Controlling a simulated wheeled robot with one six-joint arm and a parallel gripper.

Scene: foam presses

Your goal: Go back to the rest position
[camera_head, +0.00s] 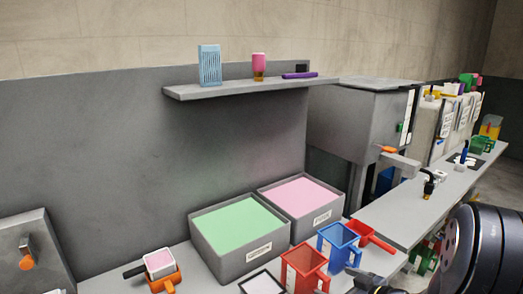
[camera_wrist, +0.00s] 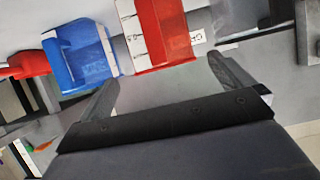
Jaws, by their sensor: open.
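My gripper (camera_wrist: 164,70) is open in the wrist view, its two grey fingers spread wide with nothing between them. A blue box-shaped holder (camera_wrist: 85,60) and a red one (camera_wrist: 163,32) lie beyond the fingertips, apart from them as far as I can tell. In the head view my dark gripper (camera_head: 372,281) shows at the bottom edge, close to the red holder (camera_head: 303,268) and the blue holder (camera_head: 338,246). My arm fills the lower right corner.
Bins of green (camera_head: 240,262) and pink (camera_head: 272,228) foam stand on the bench behind the holders. A red handled piece (camera_head: 372,236) lies at their right. A shelf (camera_head: 235,90) hangs above. A grey press (camera_head: 355,120) and a long counter (camera_head: 405,215) are at right.

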